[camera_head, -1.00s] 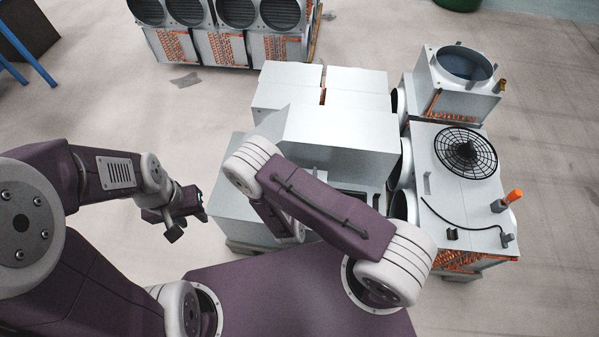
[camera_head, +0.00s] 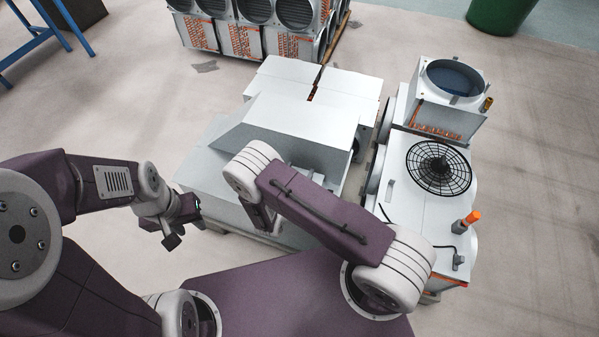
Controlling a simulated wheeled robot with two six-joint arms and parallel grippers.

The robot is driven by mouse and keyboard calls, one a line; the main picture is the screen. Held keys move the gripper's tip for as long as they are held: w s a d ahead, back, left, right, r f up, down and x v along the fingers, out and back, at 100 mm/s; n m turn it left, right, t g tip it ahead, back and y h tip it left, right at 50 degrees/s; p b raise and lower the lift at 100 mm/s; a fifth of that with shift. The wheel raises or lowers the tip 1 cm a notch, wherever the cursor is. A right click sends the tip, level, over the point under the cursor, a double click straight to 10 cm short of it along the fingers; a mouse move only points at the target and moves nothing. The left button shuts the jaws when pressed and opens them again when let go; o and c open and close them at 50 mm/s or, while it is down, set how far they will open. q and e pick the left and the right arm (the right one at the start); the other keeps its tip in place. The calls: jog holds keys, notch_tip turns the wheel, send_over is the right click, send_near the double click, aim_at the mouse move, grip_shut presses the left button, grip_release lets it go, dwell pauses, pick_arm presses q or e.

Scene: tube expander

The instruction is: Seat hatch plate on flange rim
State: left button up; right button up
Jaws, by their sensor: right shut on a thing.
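A square white housing with a round collar and dark blue opening (camera_head: 453,78) stands at the right; its collar may be the flange rim, and it looks uncovered. I cannot pick out the hatch plate with certainty. My right arm bends across the middle of the view, and its own links hide its gripper and anything held there. My left gripper (camera_head: 185,230) hangs empty at the left, its fingers apart, beside the white boxes and away from the collar.
White boxes and a slanted white panel (camera_head: 300,122) fill the middle. A fan grille (camera_head: 438,167) and an orange-tipped fitting (camera_head: 468,221) are on the right unit. Fan units (camera_head: 255,35) and a green bin (camera_head: 500,12) stand behind. Floor at far right is clear.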

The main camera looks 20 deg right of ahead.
jog(key=shift+d+f+b, duration=0.1)
jog(key=shift+f+b, duration=1.55)
jog(key=shift+f, duration=0.35)
jog(key=shift+f+b, duration=1.15)
jog(key=shift+f, duration=0.3)
dwell(1.6)
dwell(0.5)
jog(key=o, duration=1.8)
jog(key=shift+o, duration=1.4)
